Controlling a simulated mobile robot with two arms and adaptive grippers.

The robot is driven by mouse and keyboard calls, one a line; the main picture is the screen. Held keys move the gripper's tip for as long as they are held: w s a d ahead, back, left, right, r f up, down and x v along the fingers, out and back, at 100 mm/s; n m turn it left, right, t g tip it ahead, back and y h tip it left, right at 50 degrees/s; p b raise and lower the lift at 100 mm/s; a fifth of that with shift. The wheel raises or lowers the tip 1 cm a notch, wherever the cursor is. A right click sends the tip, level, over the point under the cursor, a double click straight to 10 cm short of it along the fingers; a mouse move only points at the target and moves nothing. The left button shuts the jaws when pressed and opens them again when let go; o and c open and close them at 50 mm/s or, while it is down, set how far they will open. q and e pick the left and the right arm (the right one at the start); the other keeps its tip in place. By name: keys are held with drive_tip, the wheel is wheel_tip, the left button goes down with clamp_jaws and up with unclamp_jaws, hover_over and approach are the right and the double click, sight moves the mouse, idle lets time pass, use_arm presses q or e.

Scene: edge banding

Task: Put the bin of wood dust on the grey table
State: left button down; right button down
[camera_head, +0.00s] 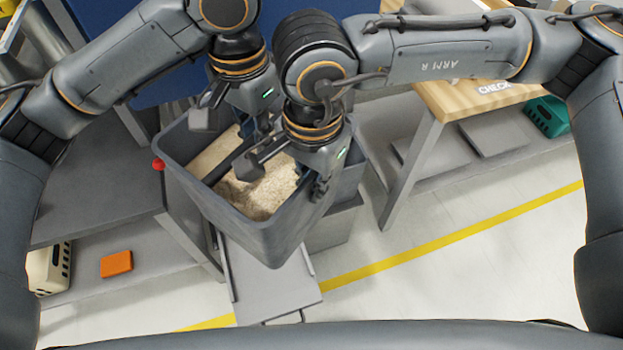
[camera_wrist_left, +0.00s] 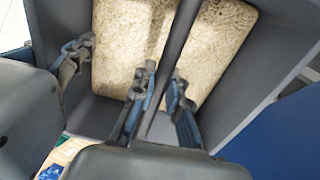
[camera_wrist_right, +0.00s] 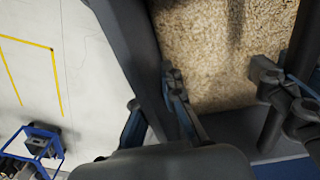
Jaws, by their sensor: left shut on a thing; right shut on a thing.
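The grey bin (camera_head: 275,240) is in the middle of the head view, tilted in the picture, with pale wood dust (camera_head: 265,190) inside. A dark bar crosses over the dust. My left gripper (camera_head: 264,128) is at the bin's far side; in the left wrist view its fingers (camera_wrist_left: 160,105) straddle the bar. My right gripper (camera_head: 322,185) is shut on the bin's right wall; in the right wrist view its fingers (camera_wrist_right: 155,112) are on either side of that wall. The grey table (camera_head: 95,185) is at the left. I cannot tell whether anything supports the bin from below.
A grey platform with side rails (camera_head: 265,285) is below the bin. A wooden-topped bench (camera_head: 455,98) stands at the right, with a green crate (camera_head: 547,116) on its lower shelf. An orange box (camera_head: 116,263) lies under the grey table. Floor with a yellow line (camera_head: 430,243) is open at lower right.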

use_arm(q)
drive_tip(key=shift+d+r, duration=0.15)
drive_tip(key=shift+r, duration=0.05)
drive_tip(key=c, duration=1.4)
unclamp_jaws()
drive_tip(key=shift+o, duration=0.6)
drive_tip(key=shift+f, duration=0.1)
